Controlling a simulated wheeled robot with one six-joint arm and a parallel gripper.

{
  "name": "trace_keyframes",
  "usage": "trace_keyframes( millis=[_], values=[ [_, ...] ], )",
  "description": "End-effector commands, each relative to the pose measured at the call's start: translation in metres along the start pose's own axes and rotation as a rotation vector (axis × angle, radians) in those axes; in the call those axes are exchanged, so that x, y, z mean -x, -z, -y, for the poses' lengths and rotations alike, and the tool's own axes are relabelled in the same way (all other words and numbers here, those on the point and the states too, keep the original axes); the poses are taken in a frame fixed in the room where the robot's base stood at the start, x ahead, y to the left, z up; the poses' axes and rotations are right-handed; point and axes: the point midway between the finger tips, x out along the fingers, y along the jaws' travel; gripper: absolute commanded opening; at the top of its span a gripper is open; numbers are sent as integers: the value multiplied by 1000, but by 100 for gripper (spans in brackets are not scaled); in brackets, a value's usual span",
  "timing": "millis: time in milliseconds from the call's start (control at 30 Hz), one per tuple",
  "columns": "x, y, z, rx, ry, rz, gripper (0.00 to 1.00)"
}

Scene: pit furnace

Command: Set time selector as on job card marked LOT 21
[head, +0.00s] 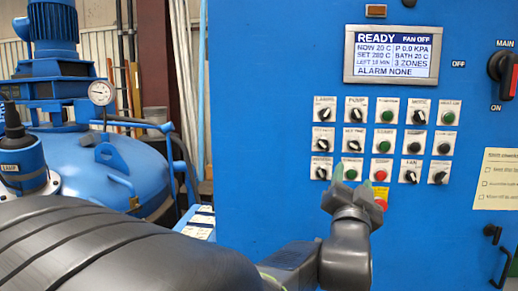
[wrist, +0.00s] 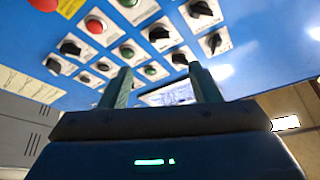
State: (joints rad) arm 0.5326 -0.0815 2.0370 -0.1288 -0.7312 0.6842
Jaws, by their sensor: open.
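My gripper (head: 352,180) is open and empty in front of the lower left of the blue panel's control grid. In the wrist view its two green fingers (wrist: 160,82) stand apart, with nothing seen between them but the panel and part of the display. Several black rotary selectors (head: 356,114) sit in three rows, and they also show in the wrist view (wrist: 159,34). Their small labels are mostly too blurred for me to pick out the time selector surely. The display (head: 391,54) reads READY, FAN OFF, SET 280 C. I see no card legibly marked LOT 21.
Green buttons (head: 387,115) and a red button (head: 382,176) sit among the selectors. A red stop button (head: 381,204) is just below, close to my wrist. A main switch (head: 503,75) and cream sheet (head: 497,178) are at right. A blue furnace vessel (head: 90,160) stands left.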

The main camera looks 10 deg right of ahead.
Motion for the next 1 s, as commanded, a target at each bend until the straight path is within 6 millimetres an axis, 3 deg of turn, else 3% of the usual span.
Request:
trace_keyframes(
  millis=[400,600,1000],
  values=[
    [-77,1,1,0,-2,3,56],
    [-106,1,1,-1,-2,3,56],
    [-121,-1,0,-1,-2,3,56]
  ],
)
